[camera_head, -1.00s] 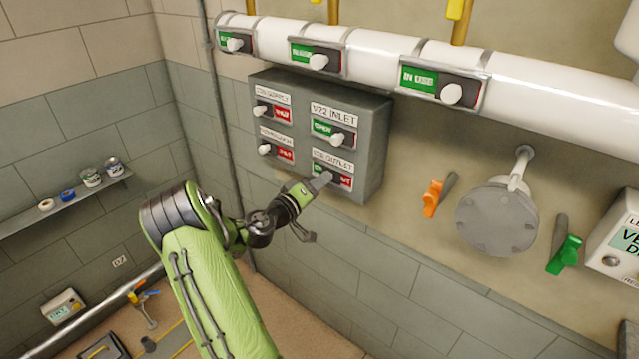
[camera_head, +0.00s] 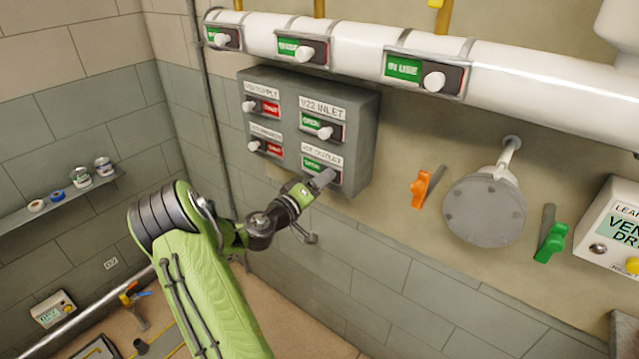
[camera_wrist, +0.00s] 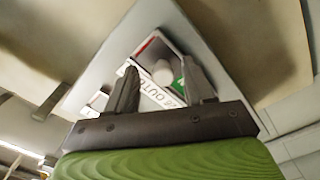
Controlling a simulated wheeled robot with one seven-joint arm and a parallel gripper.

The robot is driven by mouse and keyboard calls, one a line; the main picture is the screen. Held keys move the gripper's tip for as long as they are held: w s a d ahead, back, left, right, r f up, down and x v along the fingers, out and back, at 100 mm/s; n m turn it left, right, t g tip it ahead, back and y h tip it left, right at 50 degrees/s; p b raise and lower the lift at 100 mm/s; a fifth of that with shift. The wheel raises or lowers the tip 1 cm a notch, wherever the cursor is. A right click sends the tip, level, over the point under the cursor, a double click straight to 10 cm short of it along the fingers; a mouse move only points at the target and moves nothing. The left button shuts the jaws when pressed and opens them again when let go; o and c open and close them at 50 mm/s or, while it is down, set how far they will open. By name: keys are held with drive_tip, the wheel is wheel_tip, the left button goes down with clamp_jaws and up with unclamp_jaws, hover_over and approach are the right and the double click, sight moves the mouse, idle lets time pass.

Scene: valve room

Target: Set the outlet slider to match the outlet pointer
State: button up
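The outlet slider (camera_head: 311,163) is the lower right strip on the grey wall box, under a label ending in "OUTLET". Its green part shows at the left; my gripper (camera_head: 327,177) hides much of the right part. In the wrist view, my gripper (camera_wrist: 162,68) has its two dark fingers apart. The slider's white knob (camera_wrist: 163,75) shows between them, with clear gaps, and green and red show on either side of it. An orange lever (camera_head: 420,190) and a green lever (camera_head: 551,242) are on the wall at right. No label shows which is the outlet pointer.
The grey box (camera_head: 362,130) also holds the V22 inlet slider (camera_head: 324,131) and two more sliders at left. A white pipe (camera_head: 530,85) with several sliders runs above. A round grey flange (camera_head: 485,210) sits between the two levers. The wall below the box is clear.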

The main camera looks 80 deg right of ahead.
drive_tip(key=b+v, duration=0.1)
drive_tip(key=v, duration=1.4)
drive_tip(key=shift+w+a+b, duration=0.25)
drive_tip(key=shift+a+b, duration=0.05)
drive_tip(key=shift+b, duration=0.05)
